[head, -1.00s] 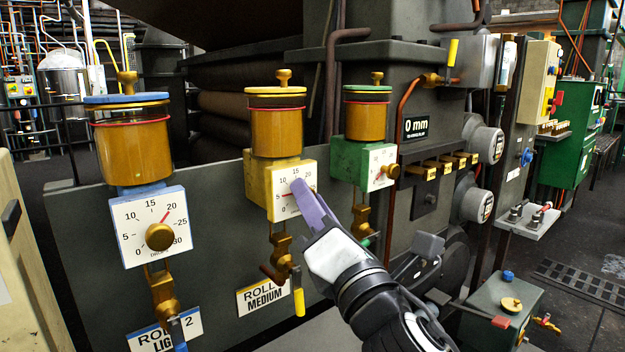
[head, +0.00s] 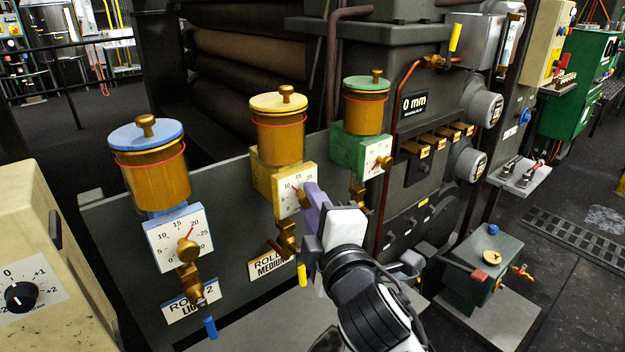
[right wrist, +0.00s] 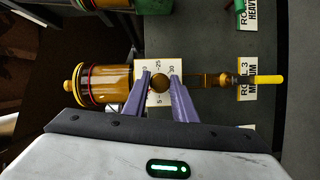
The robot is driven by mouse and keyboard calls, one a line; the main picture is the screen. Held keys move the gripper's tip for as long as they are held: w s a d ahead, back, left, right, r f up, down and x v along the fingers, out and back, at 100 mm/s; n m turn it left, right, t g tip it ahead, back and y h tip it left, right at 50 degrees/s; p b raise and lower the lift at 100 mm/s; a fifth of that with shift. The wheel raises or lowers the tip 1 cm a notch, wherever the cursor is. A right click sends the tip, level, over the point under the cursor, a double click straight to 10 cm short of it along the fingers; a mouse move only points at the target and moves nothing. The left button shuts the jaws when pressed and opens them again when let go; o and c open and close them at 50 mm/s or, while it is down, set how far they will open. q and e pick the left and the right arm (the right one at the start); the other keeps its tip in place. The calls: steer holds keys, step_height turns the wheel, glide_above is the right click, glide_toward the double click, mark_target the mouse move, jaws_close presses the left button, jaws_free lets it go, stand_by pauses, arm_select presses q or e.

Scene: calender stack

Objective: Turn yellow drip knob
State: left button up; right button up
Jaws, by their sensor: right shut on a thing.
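The yellow drip oiler (head: 277,130) has an amber glass cup, a yellow lid and a white dial (head: 282,194) with a red pointer. Its round brass knob (right wrist: 160,84) sits in the middle of the dial and shows between the purple fingers in the right wrist view. My right gripper (head: 308,192) is shut on this knob, with one finger on each side. In the head view the fingers cover most of the knob and the right part of the dial. My left gripper is not in view.
A blue oiler (head: 150,170) stands to the left and a green oiler (head: 362,120) to the right. A yellow-handled valve (head: 301,274) hangs below the yellow dial. A dark green box (head: 485,262) stands on the lower right, and a cream console (head: 40,260) on the left.

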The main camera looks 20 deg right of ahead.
steer(key=m+g+y+p, duration=0.1)
steer(key=m, duration=0.3)
steer(key=m+g+y+p, duration=0.1)
steer(key=m+g+y, duration=0.1)
steer(key=m, duration=0.1)
steer(key=m+g+y+p, duration=0.1)
steer(key=m+y, duration=0.1)
steer(key=m, duration=0.2)
steer(key=shift+w+d+r+m+g+p, duration=0.1)
steer(key=shift+d+r+m+g+p, duration=0.1)
steer(key=shift+m+g+p, duration=0.1)
stand_by(0.6)
steer(key=o, duration=1)
